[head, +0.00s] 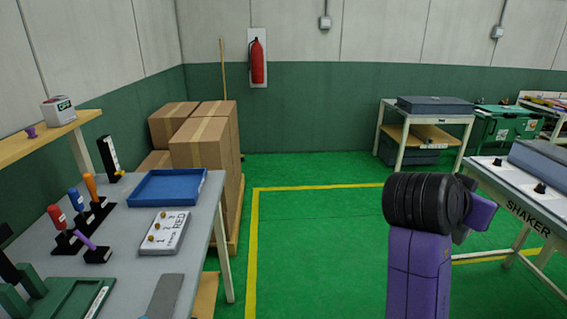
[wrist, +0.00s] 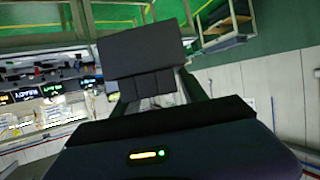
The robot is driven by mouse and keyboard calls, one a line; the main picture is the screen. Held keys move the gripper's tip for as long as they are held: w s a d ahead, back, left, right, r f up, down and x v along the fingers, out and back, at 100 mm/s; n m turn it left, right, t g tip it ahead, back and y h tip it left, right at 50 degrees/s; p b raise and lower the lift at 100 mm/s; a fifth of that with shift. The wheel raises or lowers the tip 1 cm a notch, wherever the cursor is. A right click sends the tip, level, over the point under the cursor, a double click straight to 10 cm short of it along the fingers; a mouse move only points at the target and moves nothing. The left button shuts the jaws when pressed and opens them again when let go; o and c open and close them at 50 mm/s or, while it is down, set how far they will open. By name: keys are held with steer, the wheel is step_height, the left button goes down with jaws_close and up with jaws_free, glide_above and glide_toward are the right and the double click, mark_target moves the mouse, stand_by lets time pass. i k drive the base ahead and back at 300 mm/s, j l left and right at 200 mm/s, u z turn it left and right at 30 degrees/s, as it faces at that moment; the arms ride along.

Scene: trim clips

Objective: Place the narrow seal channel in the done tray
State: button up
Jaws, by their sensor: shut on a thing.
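In the wrist view my gripper (wrist: 152,88) is shut on a dark grey, flat-faced piece (wrist: 140,48), which looks to be the narrow seal channel. The piece is held clear of any surface, with floor and walls behind it. A blue tray (head: 168,187) lies empty on the grey bench at the left. A green tray (head: 75,300) with a label is at the bench's near edge, partly cut off. I cannot read which is the done tray.
A SHAKER table (head: 520,205) is at the right. The green floor between is clear.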

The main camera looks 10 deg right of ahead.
mark_target(171, 188)
steer(key=i+l+u, duration=0.1)
steer(key=i, duration=0.3)
steer(key=i+l+u, duration=0.1)
steer(key=i, duration=0.35)
steer(key=i+l+u, duration=0.15)
steer(key=i, duration=0.25)
steer(key=i+l+u, duration=0.2)
steer(key=u, duration=0.25)
steer(key=i+l+u, duration=0.5)
steer(key=u, duration=0.35)
steer(key=i+l+u, duration=0.1)
steer(key=l+u, duration=0.35)
